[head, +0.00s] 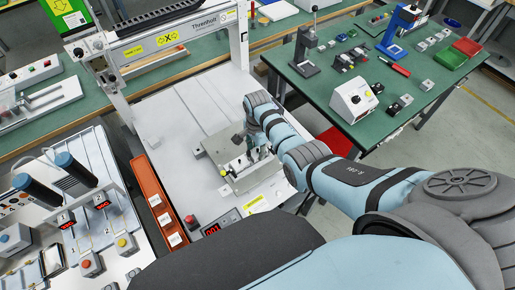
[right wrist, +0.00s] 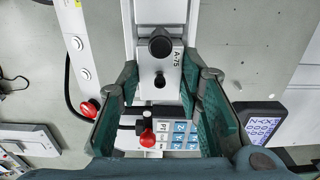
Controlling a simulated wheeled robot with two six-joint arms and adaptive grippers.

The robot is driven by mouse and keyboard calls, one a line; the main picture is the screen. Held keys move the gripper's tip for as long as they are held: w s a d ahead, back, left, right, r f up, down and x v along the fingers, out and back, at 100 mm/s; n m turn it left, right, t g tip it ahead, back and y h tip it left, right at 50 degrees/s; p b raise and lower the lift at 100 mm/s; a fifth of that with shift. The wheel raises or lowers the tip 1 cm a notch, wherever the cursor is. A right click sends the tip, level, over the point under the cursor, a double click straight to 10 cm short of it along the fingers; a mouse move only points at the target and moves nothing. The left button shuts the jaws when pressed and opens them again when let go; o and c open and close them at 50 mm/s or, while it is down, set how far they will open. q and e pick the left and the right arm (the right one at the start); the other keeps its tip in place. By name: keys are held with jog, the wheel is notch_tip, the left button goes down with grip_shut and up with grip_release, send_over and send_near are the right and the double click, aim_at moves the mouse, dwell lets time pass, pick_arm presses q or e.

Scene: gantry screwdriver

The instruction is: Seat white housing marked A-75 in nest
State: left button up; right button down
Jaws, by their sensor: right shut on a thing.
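The white housing marked A-75 (right wrist: 174,58) is in the right wrist view, with black round parts on its face. My right gripper (right wrist: 161,82) has its two green-lined fingers on either side of it and is shut on it. In the head view my right gripper (head: 254,150) is low over the grey metal fixture (head: 222,146) on the gantry's white bed. I cannot make out the housing there, and the nest's pocket is not clear. Whether the housing touches the fixture cannot be told. My left gripper is not in view.
The gantry frame (head: 241,38) stands behind the fixture. An orange strip (head: 157,200) and a red button (head: 190,219) lie along the bed's left and front. A green bench (head: 330,88) with tools and a white control box (head: 354,100) stands to the right.

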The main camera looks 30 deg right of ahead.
aim_at(258, 151)
jog(key=c, duration=1.1)
grip_release()
jog(key=shift+o, duration=0.2)
notch_tip(258, 151, up, 12)
